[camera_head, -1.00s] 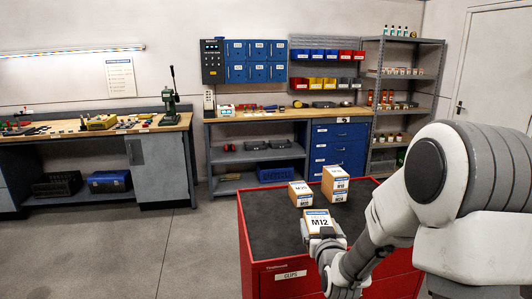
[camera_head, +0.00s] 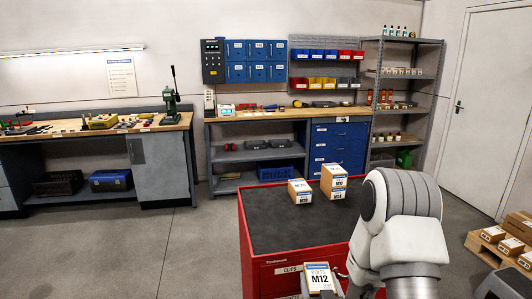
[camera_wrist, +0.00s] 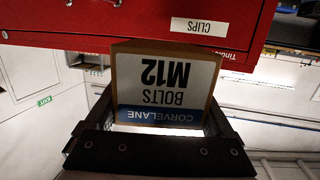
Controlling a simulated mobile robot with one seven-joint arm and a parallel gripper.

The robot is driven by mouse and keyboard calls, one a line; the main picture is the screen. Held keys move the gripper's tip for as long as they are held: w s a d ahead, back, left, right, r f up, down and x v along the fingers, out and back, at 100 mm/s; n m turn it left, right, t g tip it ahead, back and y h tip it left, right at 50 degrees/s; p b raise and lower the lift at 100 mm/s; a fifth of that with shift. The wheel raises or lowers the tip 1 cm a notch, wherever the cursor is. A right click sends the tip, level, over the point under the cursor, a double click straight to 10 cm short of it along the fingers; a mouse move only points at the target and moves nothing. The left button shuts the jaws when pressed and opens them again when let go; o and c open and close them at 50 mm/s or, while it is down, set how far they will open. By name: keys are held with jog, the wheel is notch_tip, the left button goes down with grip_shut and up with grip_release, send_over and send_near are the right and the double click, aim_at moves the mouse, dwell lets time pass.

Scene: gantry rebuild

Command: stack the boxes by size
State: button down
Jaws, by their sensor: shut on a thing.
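My gripper (camera_wrist: 158,112) is shut on a brown box labelled BOLTS M12 (camera_wrist: 166,82), with a white and blue label. In the head view the M12 box (camera_head: 318,279) is in front of the red cabinet's near side, below its top edge. My gripper is mostly hidden there. A stack of two boxes, one upper box (camera_head: 334,176) on a lower one (camera_head: 334,195), stands on the cabinet's dark top (camera_head: 270,222) near its back right. A single box (camera_head: 300,192) stands left of the stack, apart from it. Their small labels are hard to read.
The red cabinet (camera_head: 262,273) has a drawer labelled CLIPS. Its top is clear in the middle and front. A pallet (camera_head: 485,248) with several boxes lies at the right. Workbenches and a grey shelf rack (camera_head: 432,100) line the back wall.

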dwell(0.5)
jog(key=shift+s+f, duration=0.25)
jog(key=shift+f, duration=0.8)
jog(key=shift+d, duration=0.15)
